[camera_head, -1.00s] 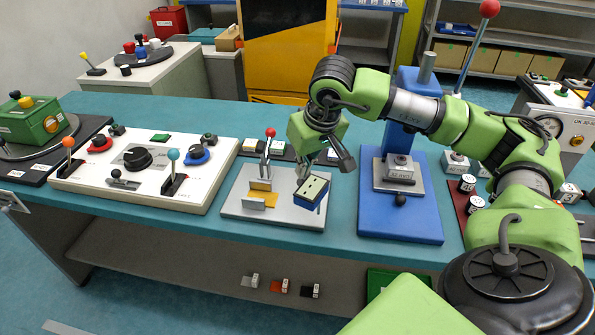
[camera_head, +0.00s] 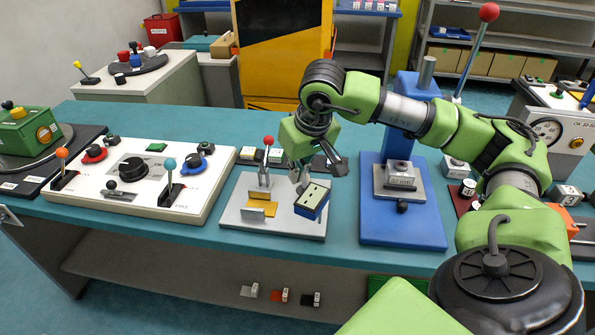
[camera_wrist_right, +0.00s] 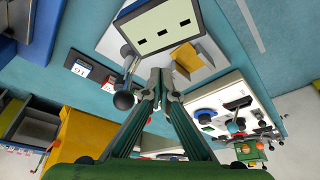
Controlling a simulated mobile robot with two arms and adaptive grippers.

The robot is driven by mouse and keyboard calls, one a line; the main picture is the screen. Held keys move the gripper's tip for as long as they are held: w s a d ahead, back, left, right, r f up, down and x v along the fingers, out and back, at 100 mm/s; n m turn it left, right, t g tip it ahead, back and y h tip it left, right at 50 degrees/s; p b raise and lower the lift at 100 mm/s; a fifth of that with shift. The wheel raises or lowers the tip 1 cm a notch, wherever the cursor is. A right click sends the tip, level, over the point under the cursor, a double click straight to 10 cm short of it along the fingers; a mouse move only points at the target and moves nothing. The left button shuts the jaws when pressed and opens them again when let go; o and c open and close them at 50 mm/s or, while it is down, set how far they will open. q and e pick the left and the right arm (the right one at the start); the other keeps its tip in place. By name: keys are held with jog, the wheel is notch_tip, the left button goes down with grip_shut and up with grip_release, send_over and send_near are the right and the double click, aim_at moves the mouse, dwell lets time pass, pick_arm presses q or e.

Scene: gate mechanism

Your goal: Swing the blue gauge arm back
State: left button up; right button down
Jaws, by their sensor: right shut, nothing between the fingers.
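A blue block with a cream top and dark slots (camera_head: 313,199) stands at the right of a grey plate (camera_head: 240,222); I take it as part of the blue gauge arm. Its slotted top fills the upper middle of the right wrist view (camera_wrist_right: 160,20). My right gripper (camera_head: 300,180) is just behind this block, shut and empty. Its fingertips (camera_wrist_right: 161,76) meet close below the block in the wrist view; whether they touch it I cannot tell. A dark ball knob (camera_wrist_right: 124,99) is beside the fingers. My left gripper is out of view.
A yellow block (camera_head: 262,208) and a red-ball lever (camera_head: 268,141) are on the plate, left of the gripper. A white control panel (camera_head: 130,205) lies further left. A blue press stand (camera_head: 400,232) rises close on the right.

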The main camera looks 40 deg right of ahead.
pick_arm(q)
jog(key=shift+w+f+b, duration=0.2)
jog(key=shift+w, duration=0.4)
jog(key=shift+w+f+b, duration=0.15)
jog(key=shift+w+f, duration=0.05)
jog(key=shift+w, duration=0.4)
pick_arm(e)
jog(key=w+v, duration=0.1)
jog(key=v, duration=0.8)
jog(key=shift+w+d+r, duration=0.35)
jog(key=shift+w+d, duration=0.05)
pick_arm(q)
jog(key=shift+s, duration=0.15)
